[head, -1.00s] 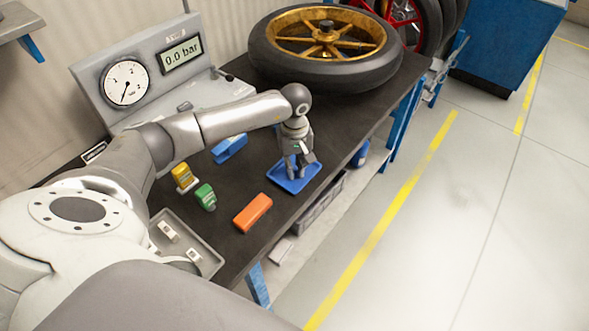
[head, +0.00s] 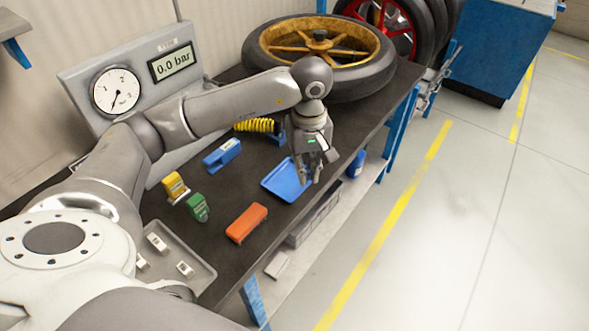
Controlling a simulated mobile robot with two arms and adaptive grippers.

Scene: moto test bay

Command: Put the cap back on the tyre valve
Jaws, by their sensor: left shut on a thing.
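The tyre (head: 350,83) lies flat on the far end of the dark bench, with a gold spoked rim (head: 290,40). I cannot make out its valve at this size. My left gripper (head: 311,174) points down above the right side of the blue tray (head: 280,180). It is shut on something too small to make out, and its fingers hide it. The cap cannot be seen on its own. The gripper is well short of the tyre, on the near side of it. My right gripper is not in view.
An orange block (head: 246,223), a green item (head: 198,207), a yellow item (head: 174,186) and a blue block (head: 222,153) sit on the bench (head: 225,260). A grey tray (head: 200,262) holds small white parts. A gauge panel (head: 135,80) reads 0.0 bar. A yellow coiled hose (head: 255,125) lies behind my arm.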

